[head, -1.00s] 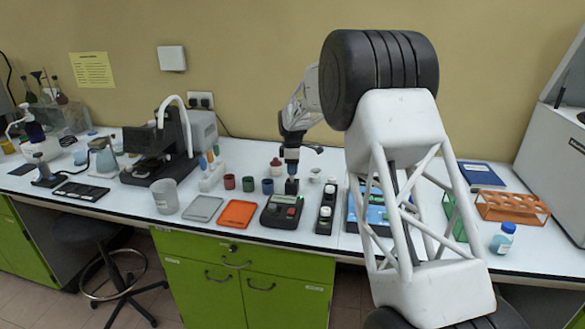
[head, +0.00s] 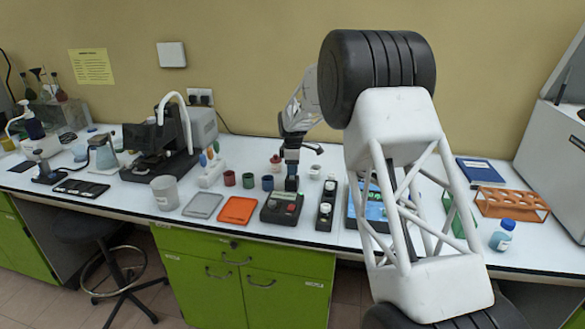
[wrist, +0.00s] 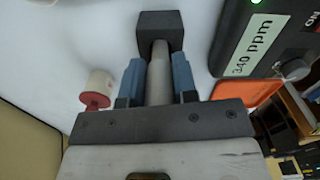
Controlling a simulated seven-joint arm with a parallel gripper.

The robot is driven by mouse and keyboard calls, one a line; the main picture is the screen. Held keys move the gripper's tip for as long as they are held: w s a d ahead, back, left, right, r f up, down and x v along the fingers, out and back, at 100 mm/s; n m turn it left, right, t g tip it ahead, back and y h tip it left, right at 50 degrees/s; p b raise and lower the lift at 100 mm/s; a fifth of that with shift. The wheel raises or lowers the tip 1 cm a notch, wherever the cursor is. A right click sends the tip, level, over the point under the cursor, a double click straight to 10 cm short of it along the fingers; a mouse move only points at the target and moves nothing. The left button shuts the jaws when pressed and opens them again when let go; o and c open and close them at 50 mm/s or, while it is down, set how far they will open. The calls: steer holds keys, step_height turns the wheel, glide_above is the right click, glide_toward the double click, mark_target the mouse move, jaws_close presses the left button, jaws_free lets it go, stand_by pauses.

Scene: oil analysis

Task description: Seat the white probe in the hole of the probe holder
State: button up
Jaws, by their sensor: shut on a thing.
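My gripper (wrist: 157,68) has blue fingertips and is shut on the white probe (wrist: 159,80), which looks light grey between them. The dark block of the probe holder (wrist: 160,20) is straight beyond the fingertips in the wrist view. The probe's far end meets the block in that picture. I cannot tell how deep it is in the hole, which is mostly hidden by the probe. In the head view, my gripper (head: 291,168) is just above the small dark holder (head: 291,184), behind the meter. The probe is too small to make out there.
The meter (wrist: 262,40) showing 340 ppm stands close on the right in the wrist view. A white bottle with a red cap (wrist: 97,90) is close on the left. An orange tray (head: 238,210) and small cups (head: 248,180) are left of the holder in the head view.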

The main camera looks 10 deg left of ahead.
stand_by(0.4)
steer(key=o, duration=1.3)
steer(key=shift+r, duration=0.1)
steer(key=shift+r, duration=3.4)
steer(key=shift+r, duration=0.1)
